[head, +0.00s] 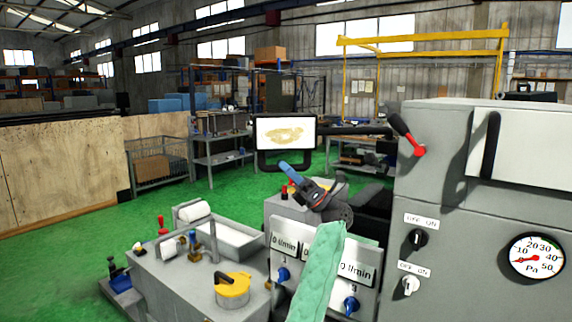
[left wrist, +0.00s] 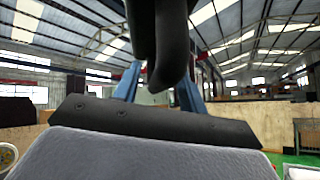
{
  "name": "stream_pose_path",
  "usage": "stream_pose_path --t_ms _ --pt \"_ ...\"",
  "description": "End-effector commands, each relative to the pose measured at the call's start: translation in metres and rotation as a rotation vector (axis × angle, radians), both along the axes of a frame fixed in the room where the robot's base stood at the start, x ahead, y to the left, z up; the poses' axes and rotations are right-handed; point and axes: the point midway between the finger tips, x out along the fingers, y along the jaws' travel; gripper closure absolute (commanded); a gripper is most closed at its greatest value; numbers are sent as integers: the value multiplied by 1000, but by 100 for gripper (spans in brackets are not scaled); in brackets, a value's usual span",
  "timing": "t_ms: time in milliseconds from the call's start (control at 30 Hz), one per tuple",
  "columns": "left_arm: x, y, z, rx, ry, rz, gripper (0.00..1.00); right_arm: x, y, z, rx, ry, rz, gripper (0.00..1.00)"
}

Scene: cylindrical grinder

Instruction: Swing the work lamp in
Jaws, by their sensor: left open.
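The work lamp (head: 287,133) is a flat panel with a black frame and a pale face with a tan pattern. A black handle loop hangs below it, and a dark arm (head: 350,130) joins it to the machine on the right. My left gripper (head: 296,176) is open at the handle's lower edge, its blue finger overlapping it in the head view. In the left wrist view the gripper (left wrist: 160,85) has its two blue fingers apart, with rounded black parts (left wrist: 170,55), likely the handle, between or in front of them. Contact cannot be told. My right gripper is out of view.
The grey grinder cabinet (head: 470,230), with a red-knobbed lever (head: 418,150) and a pressure gauge (head: 537,257), fills the right. A grey coolant unit (head: 180,275) stands at lower left. Green floor (head: 80,245) is free to the left.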

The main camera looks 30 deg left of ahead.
Motion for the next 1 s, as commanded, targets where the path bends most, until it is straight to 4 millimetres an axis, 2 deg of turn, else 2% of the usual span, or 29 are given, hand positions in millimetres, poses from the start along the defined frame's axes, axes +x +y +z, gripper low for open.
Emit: stream_pose_path --t_ms 367,500,567,600,1000 --pt "-1 2 2 0 0 0 59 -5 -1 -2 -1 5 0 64" --pt "-1 2 2 0 0 0 86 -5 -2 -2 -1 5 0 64" --pt "-1 2 2 0 0 0 98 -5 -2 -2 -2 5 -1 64" --pt "-1 2 2 0 0 0 100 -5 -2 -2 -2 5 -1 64" --pt "4 6 0 1 -1 -22 100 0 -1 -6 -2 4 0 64"
